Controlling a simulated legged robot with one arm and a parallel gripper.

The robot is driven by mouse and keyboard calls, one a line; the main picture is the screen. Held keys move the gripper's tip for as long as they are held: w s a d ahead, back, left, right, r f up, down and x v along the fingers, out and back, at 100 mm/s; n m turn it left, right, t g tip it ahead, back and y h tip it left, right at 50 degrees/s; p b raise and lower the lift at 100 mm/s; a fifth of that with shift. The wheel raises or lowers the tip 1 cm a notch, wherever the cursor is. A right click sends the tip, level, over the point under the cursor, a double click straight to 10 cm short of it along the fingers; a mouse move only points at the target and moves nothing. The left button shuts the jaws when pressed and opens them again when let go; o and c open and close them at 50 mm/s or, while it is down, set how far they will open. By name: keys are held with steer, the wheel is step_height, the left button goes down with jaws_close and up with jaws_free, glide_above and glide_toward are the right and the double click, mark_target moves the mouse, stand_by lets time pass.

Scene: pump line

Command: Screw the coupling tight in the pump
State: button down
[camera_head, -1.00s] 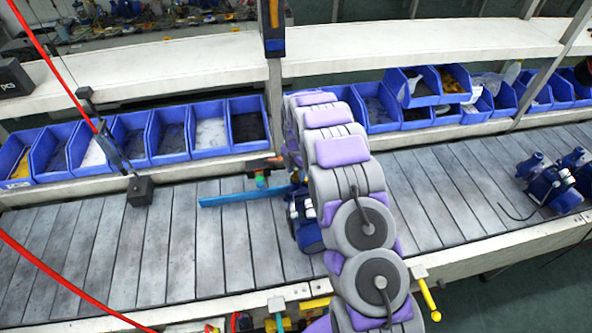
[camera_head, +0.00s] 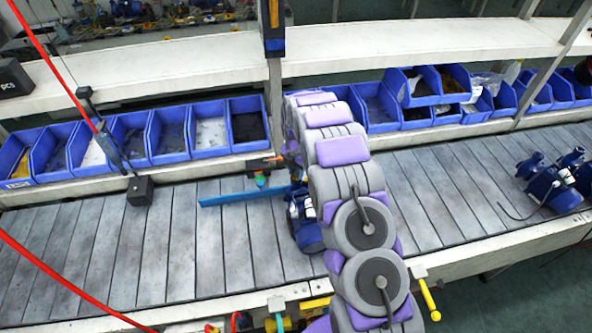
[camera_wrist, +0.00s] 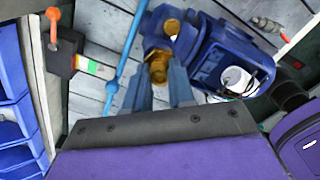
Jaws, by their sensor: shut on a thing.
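The blue pump (camera_head: 306,228) stands on the slatted line, partly hidden behind my arm. In the wrist view the pump (camera_wrist: 208,62) fills the upper right, with a brass-coloured ring (camera_wrist: 172,28) showing in its port. My gripper (camera_wrist: 159,82) is shut on the brass-coloured coupling (camera_wrist: 158,67), its blue-grey fingers on either side of it. The coupling appears close to the port, but I cannot tell how far it is seated. In the head view my arm hides the coupling and most of the gripper.
A long blue bar (camera_head: 240,198) lies left of the pump. A black block (camera_head: 139,190) stands farther left. Blue bins (camera_head: 168,130) line the back. Another blue pump (camera_head: 553,186) sits at the right. The slats (camera_head: 100,250) at left are largely clear.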

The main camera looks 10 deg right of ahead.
steer(key=shift+m, duration=1.7)
steer(key=m, duration=0.3)
steer(key=shift+m, duration=0.4)
steer(key=m, duration=0.3)
steer(key=m, duration=0.3)
steer(key=shift+m+b, duration=0.3)
